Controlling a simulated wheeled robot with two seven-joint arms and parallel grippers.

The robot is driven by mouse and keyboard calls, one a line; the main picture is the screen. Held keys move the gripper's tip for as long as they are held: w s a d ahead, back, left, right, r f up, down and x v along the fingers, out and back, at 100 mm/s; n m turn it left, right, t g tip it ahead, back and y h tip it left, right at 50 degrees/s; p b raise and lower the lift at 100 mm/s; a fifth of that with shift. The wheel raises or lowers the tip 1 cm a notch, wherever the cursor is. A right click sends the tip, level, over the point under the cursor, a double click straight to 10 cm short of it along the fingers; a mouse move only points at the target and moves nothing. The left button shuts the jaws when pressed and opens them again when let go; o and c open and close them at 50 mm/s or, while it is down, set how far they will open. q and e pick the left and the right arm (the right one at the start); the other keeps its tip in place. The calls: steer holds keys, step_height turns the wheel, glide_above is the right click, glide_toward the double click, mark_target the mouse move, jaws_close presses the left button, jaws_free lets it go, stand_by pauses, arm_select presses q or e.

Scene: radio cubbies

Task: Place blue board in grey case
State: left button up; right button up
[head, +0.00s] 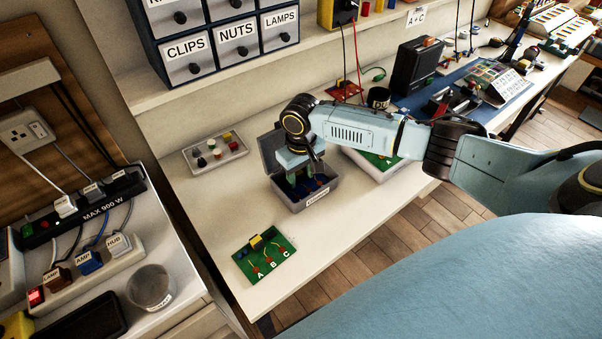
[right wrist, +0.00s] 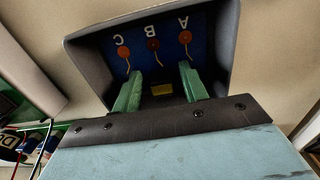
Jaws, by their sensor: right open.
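The blue board (right wrist: 162,52) lies inside the grey case (head: 301,202). My right gripper (head: 303,183) reaches down into the case from above. The gripper hides part of the board in the head view. My left gripper is not in view.
A green board (head: 265,256) lettered A, B, C lies on the white table in front. A tray of knobs (head: 214,153) sits behind left, and another pale box with a green board (head: 378,161) stands right. A clear cup (head: 151,287) stands on the left counter.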

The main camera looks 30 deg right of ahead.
mark_target(301, 175)
steer(key=shift+r, duration=0.1)
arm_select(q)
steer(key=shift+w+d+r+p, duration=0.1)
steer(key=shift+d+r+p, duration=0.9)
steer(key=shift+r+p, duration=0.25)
arm_select(e)
step_height(301, 175, up, 12)
